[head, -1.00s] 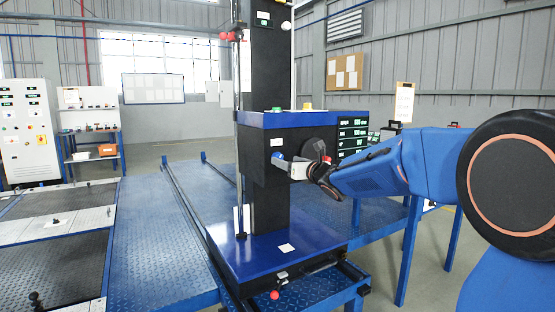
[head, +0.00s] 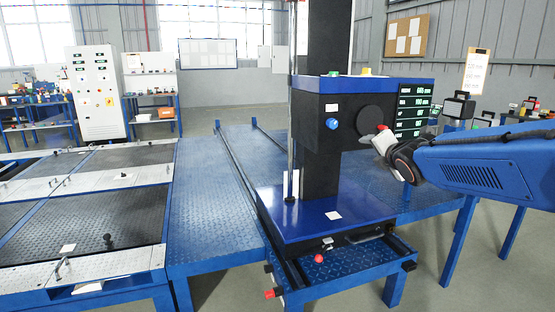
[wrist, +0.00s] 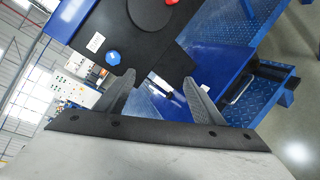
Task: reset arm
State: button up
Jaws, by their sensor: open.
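My blue arm (head: 485,165) reaches in from the right in the head view. My gripper (head: 380,138) is beside the black box of the tester column, to the right of its blue knob (head: 332,123), and apart from it. In the wrist view my gripper (wrist: 155,88) shows two dark fingers spread wide with nothing between them. The blue knob (wrist: 113,57) and the black box (wrist: 130,35) lie beyond the fingertips, tilted in that view.
The column stands on a blue base (head: 325,218) with red-knobbed handles at its front. A display panel (head: 413,108) is just behind my gripper. Blue rails and a treadplate platform (head: 215,200) lie to the left. A white control cabinet (head: 97,95) stands at the back left.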

jog(key=s+f+m+g, duration=0.3)
jog(key=s+f+m, duration=0.4)
jog(key=s, duration=0.6)
jog(key=s+f+m+g, duration=0.3)
jog(key=s+f+m, duration=0.4)
jog(key=s, duration=0.6)
jog(key=s+a+f+m+g, duration=0.1)
jog(key=s+f+m+g, duration=0.3)
jog(key=s+f+m, duration=0.4)
jog(key=s+m, duration=0.3)
jog(key=s, duration=0.2)
jog(key=shift+s, duration=0.35)
